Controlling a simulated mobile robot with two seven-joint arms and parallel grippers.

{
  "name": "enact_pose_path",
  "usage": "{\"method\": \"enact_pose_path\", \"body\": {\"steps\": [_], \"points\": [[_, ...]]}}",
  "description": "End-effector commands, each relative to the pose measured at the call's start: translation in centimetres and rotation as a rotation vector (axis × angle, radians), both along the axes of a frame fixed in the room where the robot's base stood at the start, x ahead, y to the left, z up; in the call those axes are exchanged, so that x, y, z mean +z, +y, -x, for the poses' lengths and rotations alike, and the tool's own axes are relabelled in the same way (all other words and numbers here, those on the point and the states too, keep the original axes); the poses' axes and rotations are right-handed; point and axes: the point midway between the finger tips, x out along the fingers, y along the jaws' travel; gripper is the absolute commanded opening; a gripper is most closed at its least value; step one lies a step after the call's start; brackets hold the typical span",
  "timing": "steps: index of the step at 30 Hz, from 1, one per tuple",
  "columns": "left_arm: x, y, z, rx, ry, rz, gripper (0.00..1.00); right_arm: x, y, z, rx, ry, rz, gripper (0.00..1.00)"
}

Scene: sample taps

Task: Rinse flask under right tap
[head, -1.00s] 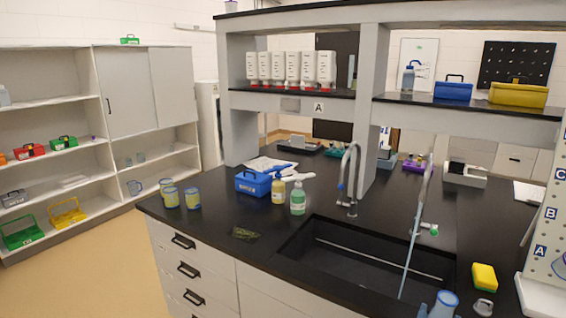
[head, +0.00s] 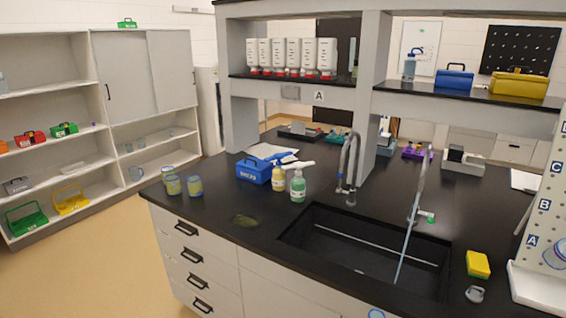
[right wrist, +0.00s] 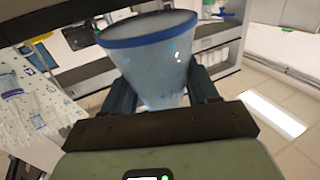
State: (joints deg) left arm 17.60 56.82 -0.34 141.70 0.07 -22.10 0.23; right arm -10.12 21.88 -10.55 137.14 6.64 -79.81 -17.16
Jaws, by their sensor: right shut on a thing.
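The right tap (head: 420,185) has a green-ended handle, and a pale blue stream of water (head: 404,252) runs from it into the black sink (head: 330,262). My right gripper (right wrist: 162,88) is shut on a translucent flask (right wrist: 155,62) with a blue rim, its wide mouth towards the top of the right wrist view. In the head view only a bit of blue rim, apparently the flask (head: 376,313), shows at the bottom edge, in front of the sink and apart from the stream. My right gripper is hidden there. My left gripper is in neither view.
The left tap (head: 350,165) stands behind the sink, with no stream visible. A green bottle (head: 298,186), a yellowish bottle (head: 278,178) and a blue box (head: 255,169) stand left of it. A yellow sponge (head: 478,264) and a white pegboard rack (head: 540,285) are at right.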

Motion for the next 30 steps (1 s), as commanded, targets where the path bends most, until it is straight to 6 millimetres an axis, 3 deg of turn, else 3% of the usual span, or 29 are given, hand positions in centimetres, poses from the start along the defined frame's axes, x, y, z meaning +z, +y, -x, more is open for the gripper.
{"method": "enact_pose_path", "body": {"steps": [3,9,14,28,29,30], "points": [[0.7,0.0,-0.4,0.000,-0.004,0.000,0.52,-1.8,1.8,0.5,0.075,0.002,0.002,0.25],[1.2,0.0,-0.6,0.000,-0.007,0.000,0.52,-3.3,3.4,1.1,0.144,-0.001,0.001,0.25],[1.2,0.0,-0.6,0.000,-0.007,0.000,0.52,-4.5,3.7,1.4,0.160,0.000,0.003,0.25],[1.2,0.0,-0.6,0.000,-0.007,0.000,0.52,-11.7,3.7,3.0,0.158,0.000,0.003,0.25],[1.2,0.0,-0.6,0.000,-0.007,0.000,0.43,-11.9,3.7,3.0,0.158,-0.001,0.002,0.25],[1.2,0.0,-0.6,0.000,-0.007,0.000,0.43,-12.1,3.7,3.1,0.159,-0.002,0.001,0.25]]}}
